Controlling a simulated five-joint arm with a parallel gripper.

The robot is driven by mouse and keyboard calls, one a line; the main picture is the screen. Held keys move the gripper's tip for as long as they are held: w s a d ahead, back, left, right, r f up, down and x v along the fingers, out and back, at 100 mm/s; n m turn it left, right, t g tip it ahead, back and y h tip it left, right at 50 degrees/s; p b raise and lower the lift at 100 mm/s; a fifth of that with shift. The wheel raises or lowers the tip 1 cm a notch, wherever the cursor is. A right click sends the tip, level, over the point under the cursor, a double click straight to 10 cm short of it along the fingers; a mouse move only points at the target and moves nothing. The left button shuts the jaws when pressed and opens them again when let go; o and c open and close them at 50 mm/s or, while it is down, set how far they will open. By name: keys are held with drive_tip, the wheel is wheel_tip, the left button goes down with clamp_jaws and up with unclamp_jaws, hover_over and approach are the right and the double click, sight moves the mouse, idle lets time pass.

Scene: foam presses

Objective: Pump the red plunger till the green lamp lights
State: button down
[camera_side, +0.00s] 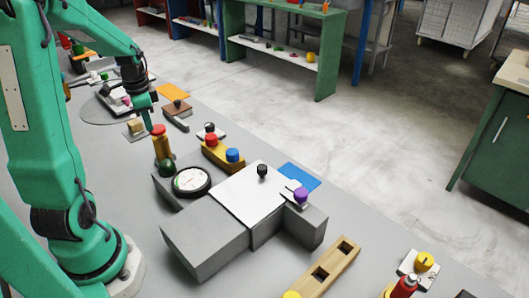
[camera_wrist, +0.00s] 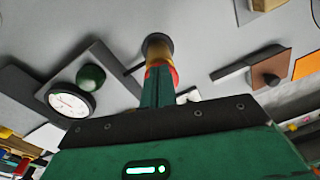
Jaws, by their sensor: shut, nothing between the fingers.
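The red plunger (camera_side: 159,131) is a red cap on a yellow and orange upright post standing on the grey table. In the wrist view the plunger's red part (camera_wrist: 175,74) shows just beyond my fingers, partly hidden by them. My gripper (camera_side: 149,124) is shut and empty, pointing down at the plunger's top. I cannot tell whether the fingertips (camera_wrist: 160,80) touch the cap. The green lamp (camera_side: 165,168) is a dark green dome next to the post; it also shows in the wrist view (camera_wrist: 90,77) and looks dark, not glowing.
A round dial (camera_side: 191,181) lies beside the lamp. Small knobbed plates lie behind the plunger.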

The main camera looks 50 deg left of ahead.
drive_tip(key=shift+s+a+r, duration=0.1)
drive_tip(key=shift+s, duration=0.35)
drive_tip(key=shift+s+a+r, duration=0.1)
drive_tip(key=shift+s, duration=0.35)
drive_tip(key=shift+r, duration=0.1)
wheel_tip(320, 180, up, 8)
drive_tip(key=shift+s, duration=0.15)
drive_tip(key=shift+d, duration=0.1)
idle(0.7)
drive_tip(key=w+r, duration=0.2)
drive_tip(key=shift+w+d, duration=0.2)
drive_tip(key=shift+w, duration=0.1)
drive_tip(key=shift+f, duration=0.15)
